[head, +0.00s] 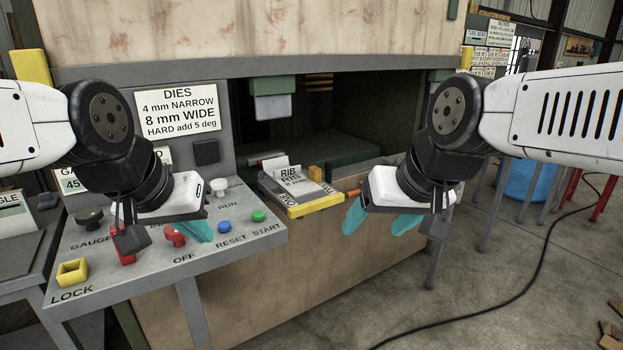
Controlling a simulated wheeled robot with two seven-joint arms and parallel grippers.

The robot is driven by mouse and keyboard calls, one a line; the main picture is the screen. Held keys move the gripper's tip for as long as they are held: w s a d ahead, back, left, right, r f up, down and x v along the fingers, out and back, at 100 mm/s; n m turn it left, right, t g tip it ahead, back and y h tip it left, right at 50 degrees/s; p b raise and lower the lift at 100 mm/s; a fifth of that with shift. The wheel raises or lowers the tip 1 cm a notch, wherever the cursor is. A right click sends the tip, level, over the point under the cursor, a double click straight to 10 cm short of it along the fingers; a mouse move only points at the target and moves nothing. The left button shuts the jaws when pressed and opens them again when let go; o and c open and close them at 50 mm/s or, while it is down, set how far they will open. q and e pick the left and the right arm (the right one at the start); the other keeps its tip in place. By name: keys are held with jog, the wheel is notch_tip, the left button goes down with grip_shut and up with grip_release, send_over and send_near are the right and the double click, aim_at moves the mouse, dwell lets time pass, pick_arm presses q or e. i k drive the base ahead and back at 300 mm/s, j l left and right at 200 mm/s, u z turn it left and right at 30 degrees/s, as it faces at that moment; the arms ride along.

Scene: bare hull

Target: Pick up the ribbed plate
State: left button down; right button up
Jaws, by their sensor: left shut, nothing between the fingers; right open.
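A flat grey piece (308,193) with a card reading "RIB" lies on a yellow-edged tray at the machine's front opening, in the middle of the head view. Its lettering is partly unreadable, and I cannot tell for certain that it is the ribbed plate. My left gripper (200,231) is shut and empty over the control panel, left of the tray, with teal fingertips near the red knob. My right gripper (379,223) is open and empty, to the right of the tray and apart from it, its teal fingers pointing down.
The control panel (150,255) carries a red knob (175,236), a blue button (224,227), a green button (258,216) and a yellow lock block (72,272). A green die holder (272,86) hangs above the dark opening. A cable (500,270) crosses the open floor at right.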

aim_at(288, 177)
jog(key=u, duration=2.25)
jog(key=z, duration=2.1)
jog(key=i+z, duration=0.15)
jog(key=i+l+u, duration=0.1)
jog(key=i, duration=0.35)
jog(key=i+l+u, duration=0.1)
jog(key=i+l, duration=0.15)
jog(key=i, duration=0.2)
